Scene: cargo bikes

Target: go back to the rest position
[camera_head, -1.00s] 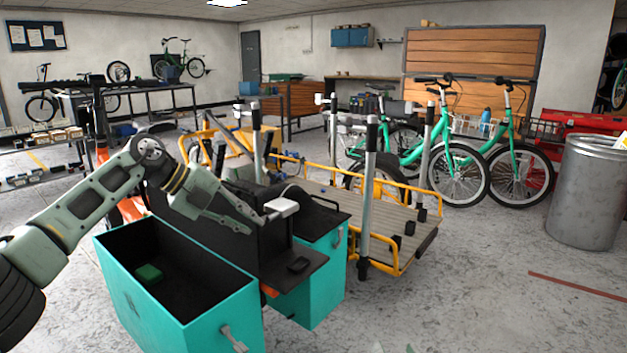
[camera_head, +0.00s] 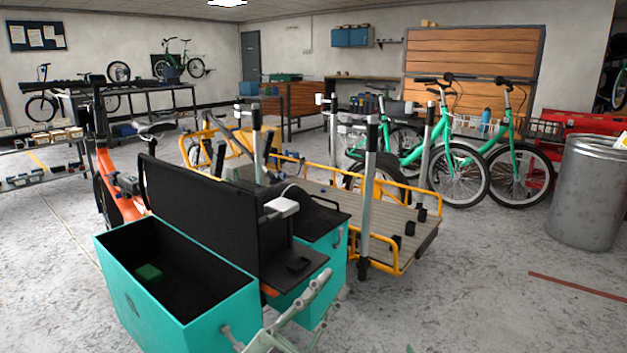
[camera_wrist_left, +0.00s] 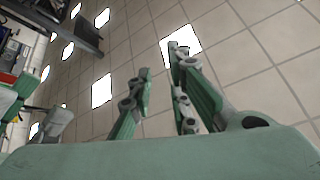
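My left gripper (camera_head: 322,293) shows low in the middle of the head view, just right of the open teal cargo box (camera_head: 215,308) and in front of the bikes. Its fingers point up. In the left wrist view the two fingers (camera_wrist_left: 160,62) stand apart with nothing between them, against a tiled ceiling with bright panels. The rest of the left arm is out of the head view. My right gripper is not in view.
A green block (camera_head: 149,273) lies inside the teal box, whose black lid (camera_head: 200,205) stands raised. Behind are a flatbed cargo bike with a yellow rail (camera_head: 385,268) and green bikes (camera_head: 455,160). A metal bin (camera_head: 588,195) stands right. The floor at front right is mostly clear.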

